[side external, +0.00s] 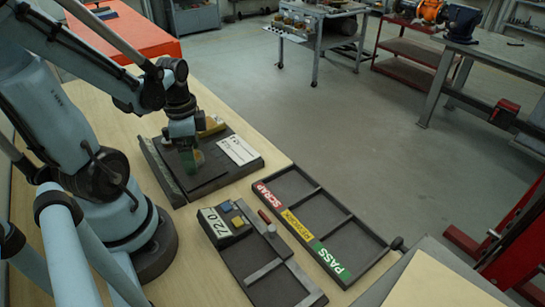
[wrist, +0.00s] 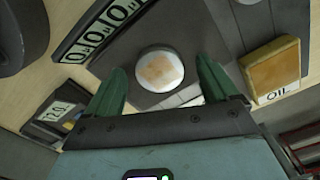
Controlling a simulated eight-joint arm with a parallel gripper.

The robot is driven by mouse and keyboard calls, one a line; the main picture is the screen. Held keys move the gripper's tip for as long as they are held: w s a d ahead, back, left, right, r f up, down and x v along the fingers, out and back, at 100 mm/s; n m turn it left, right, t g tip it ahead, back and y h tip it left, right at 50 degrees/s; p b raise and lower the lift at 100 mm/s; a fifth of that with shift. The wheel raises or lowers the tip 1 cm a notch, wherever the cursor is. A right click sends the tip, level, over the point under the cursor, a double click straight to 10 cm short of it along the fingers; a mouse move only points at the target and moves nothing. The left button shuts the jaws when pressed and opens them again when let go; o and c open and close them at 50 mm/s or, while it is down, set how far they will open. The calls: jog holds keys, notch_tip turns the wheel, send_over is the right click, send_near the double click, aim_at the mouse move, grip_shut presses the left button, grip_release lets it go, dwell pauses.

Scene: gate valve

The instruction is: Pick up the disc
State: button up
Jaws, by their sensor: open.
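The disc (wrist: 160,71) is round and silvery with a tan patch in its middle. It shows in the wrist view on a dark grey plate (wrist: 185,30). My gripper (wrist: 161,85) has green fingers, spread apart, one on each side of the disc's near part. I cannot tell how high the fingertips are above the plate. In the side view my gripper (side external: 187,158) points down over the dark fixture (side external: 215,176); the disc is not discernible there, where the gripper blocks the view.
A yellow block marked OIL (wrist: 272,70) stands right of the fingers in the wrist view. A white card (side external: 238,150) lies on the fixture. A sorting tray (side external: 330,225) labelled SCRAP, REWORK and PASS and a gauge (side external: 222,222) stand nearer the camera.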

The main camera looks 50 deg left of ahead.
jog(key=shift+f, duration=0.1)
jog(key=shift+c, duration=0.4)
jog(key=c, duration=1.4)
jog(key=shift+o, duration=0.2)
